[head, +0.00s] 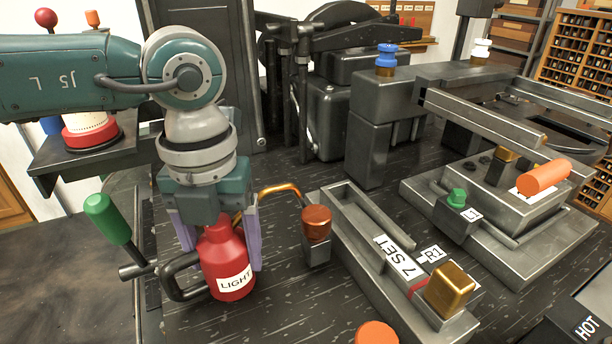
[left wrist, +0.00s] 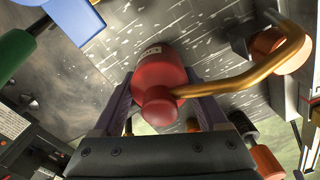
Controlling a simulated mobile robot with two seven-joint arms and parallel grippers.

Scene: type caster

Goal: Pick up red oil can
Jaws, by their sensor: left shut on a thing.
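The red oil can (head: 228,268) has a white label reading "LIGHT" and a bent copper spout (head: 280,191). It stands upright on or just above the dark table; I cannot tell which. My left gripper (head: 218,250) reaches down from above with its purple fingers on either side of the can, shut on it. In the left wrist view the red can (left wrist: 160,72) sits between the two fingers (left wrist: 162,105), its spout running to the right. My right gripper is not in view.
A green-handled lever (head: 106,218) stands left of the can. Close on the right are a copper-coloured knob (head: 316,222) and a long metal trough (head: 350,225) labelled "7 SET". An orange knob (head: 376,333) is at the front edge. Dark table shows around the can.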

